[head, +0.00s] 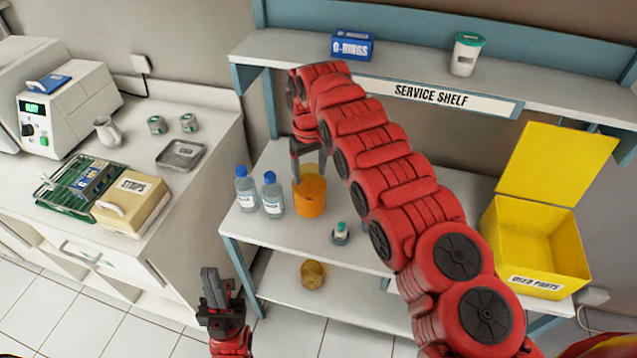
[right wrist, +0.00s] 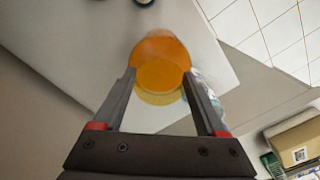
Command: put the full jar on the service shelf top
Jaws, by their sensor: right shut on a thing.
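An orange-filled jar (head: 311,197) is at the middle level of the shelf unit, below the service shelf top (head: 406,64). My right gripper (head: 309,172) reaches down from above and is shut on this jar. The right wrist view shows the orange jar (right wrist: 160,70) between the two fingers of my right gripper (right wrist: 158,88). Whether its base touches the surface is not clear. My left gripper (head: 216,290) is low at the front left, away from the jar, and seems empty; its finger gap is hard to judge.
An O-rings box (head: 352,45) and a green-lidded container (head: 466,54) stand on the shelf top, with room between them. Two blue-capped bottles (head: 258,192) stand left of the jar. An amber jar (head: 313,275) is on the lower shelf. A yellow bin (head: 535,240) is at right.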

